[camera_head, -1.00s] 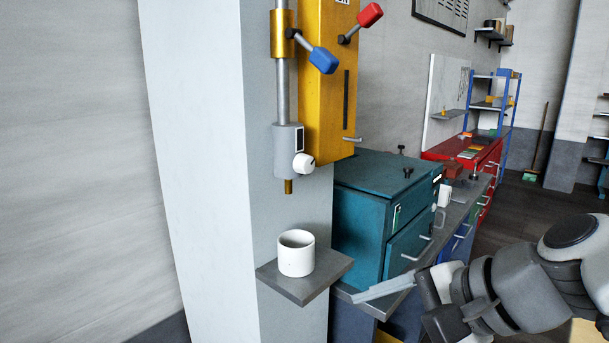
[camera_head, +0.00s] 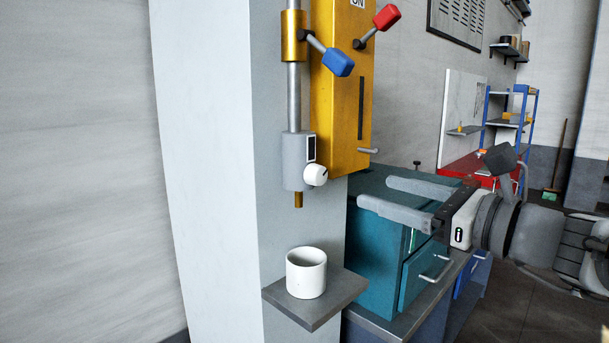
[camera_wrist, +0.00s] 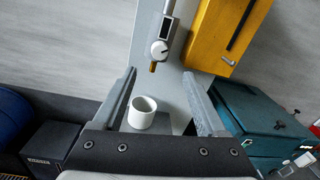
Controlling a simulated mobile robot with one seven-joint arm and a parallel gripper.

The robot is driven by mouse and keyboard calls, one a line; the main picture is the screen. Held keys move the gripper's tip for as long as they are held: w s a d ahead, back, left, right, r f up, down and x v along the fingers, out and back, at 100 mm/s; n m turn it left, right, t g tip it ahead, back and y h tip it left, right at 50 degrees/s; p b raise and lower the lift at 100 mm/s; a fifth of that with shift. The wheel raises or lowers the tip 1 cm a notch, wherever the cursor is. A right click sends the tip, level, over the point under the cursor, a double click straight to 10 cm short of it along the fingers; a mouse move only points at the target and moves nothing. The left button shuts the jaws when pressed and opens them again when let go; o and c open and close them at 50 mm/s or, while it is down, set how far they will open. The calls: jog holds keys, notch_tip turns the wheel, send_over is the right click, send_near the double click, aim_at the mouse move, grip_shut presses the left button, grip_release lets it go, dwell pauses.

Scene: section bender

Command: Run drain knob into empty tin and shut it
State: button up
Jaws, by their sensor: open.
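The drain knob (camera_head: 315,175) is a white round knob on the grey valve body (camera_head: 297,160), above a short brass spout (camera_head: 298,200). It also shows in the wrist view (camera_wrist: 159,48). The white tin (camera_head: 306,273) stands upright on a small grey shelf (camera_head: 312,322), below and slightly right of the spout. Its inside is mostly hidden; no liquid is seen falling. My gripper (camera_head: 374,193) is open and empty, to the right of the knob and apart from it. In the wrist view the tin (camera_wrist: 142,112) appears between my fingers, farther off.
A yellow housing (camera_head: 340,110) with a blue-tipped lever (camera_head: 337,63) and a red-tipped lever (camera_head: 387,17) stands above. A teal cabinet (camera_head: 370,270) stands behind and below my gripper. A pale column (camera_head: 210,170) backs the shelf.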

aim_at(321, 175)
jog(key=p+x, duration=0.1)
jog(key=x, duration=1.1)
jog(key=shift+a, duration=0.1)
grip_shut()
